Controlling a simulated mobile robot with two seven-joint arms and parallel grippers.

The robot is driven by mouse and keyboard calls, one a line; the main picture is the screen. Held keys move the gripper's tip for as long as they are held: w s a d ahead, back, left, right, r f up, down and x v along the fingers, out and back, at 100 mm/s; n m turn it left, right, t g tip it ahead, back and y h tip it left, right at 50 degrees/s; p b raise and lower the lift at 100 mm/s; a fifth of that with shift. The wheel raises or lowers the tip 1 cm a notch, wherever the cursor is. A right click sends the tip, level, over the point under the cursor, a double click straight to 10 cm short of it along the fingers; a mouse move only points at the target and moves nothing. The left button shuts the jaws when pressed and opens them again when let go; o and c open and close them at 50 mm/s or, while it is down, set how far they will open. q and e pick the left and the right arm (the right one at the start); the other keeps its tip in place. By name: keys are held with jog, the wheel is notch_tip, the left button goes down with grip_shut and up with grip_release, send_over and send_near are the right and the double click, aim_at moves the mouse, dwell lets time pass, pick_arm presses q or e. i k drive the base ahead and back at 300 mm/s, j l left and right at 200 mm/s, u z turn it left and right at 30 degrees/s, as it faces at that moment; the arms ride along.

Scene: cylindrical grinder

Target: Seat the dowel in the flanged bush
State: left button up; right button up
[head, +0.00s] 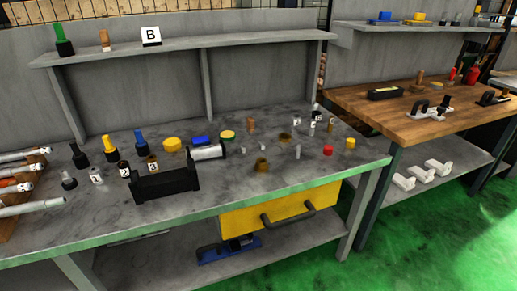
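A brass-brown bush (262,164) stands on the grey bench right of centre. A second, flatter brown ring-shaped part (285,138) lies behind it; I cannot tell for sure which is the flanged bush. A small grey pin (298,152) stands upright near both, apart from them. Another grey pin (312,129) stands farther back. A brown cylinder (251,124) stands behind the bushes. Which of these is the dowel cannot be told at this size. Neither of my grippers shows in the head view.
The grey bench (225,185) holds a black open carrier (165,182), several bottles and numbered pots (97,175) at left, and red (328,150) and yellow (350,143) pieces at right. A shelf (180,45) runs behind. A wooden bench (430,95) stands at right. The bench's front right is clear.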

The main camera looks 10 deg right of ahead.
aim_at(261, 166)
jog(key=i+l+u, duration=0.1)
jog(key=l+u, duration=0.9)
jog(key=l, duration=1.45)
jog(key=i+u, duration=0.05)
